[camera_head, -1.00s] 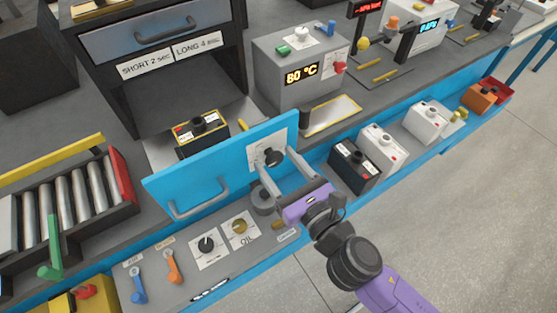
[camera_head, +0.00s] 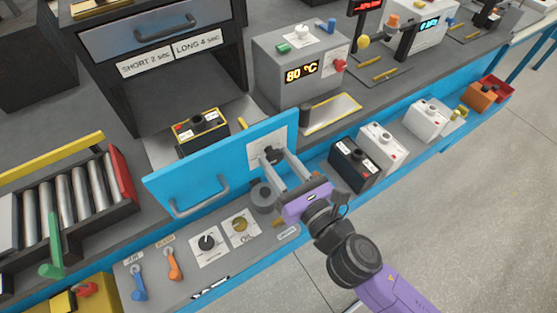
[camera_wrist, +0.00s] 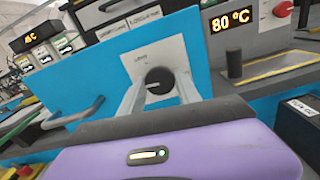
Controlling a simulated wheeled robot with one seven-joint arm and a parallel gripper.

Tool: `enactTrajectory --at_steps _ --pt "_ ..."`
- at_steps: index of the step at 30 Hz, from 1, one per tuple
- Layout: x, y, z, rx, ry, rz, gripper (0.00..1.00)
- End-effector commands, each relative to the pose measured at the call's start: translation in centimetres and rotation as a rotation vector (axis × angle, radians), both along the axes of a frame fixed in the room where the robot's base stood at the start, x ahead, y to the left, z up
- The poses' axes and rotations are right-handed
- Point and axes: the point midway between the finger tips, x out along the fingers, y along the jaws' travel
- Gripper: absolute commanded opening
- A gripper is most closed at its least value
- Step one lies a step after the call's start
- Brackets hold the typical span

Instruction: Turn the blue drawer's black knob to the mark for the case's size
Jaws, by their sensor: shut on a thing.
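The blue drawer front (camera_head: 180,178) stands upright, with a grey bar handle (camera_head: 200,200) at its lower left. A white plate (camera_head: 255,150) on its right part carries the black knob (camera_wrist: 160,80). My purple gripper (camera_head: 274,160) is shut on the knob, one finger on each side of it. In the wrist view my gripper (camera_wrist: 160,90) reaches the knob from the front. The marks on the plate are too small to read, and the fingers cover part of it. A black battery case (camera_head: 202,132) with a yellow-edged top sits behind the drawer front.
Black and white battery cases (camera_head: 354,163) stand in a row right of my gripper. A grey box (camera_head: 300,65) with an 80 °C display stands behind. Below the drawer, a panel (camera_head: 185,285) holds a blue lever, an orange lever and dials.

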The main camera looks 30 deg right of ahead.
Motion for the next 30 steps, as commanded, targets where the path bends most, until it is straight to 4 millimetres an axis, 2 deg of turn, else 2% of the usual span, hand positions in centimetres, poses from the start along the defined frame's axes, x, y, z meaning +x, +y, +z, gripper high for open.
enactTrajectory --at_steps 30 --pt "0.01 -0.05 0.04 0.931 -0.001 -0.001 0.00"
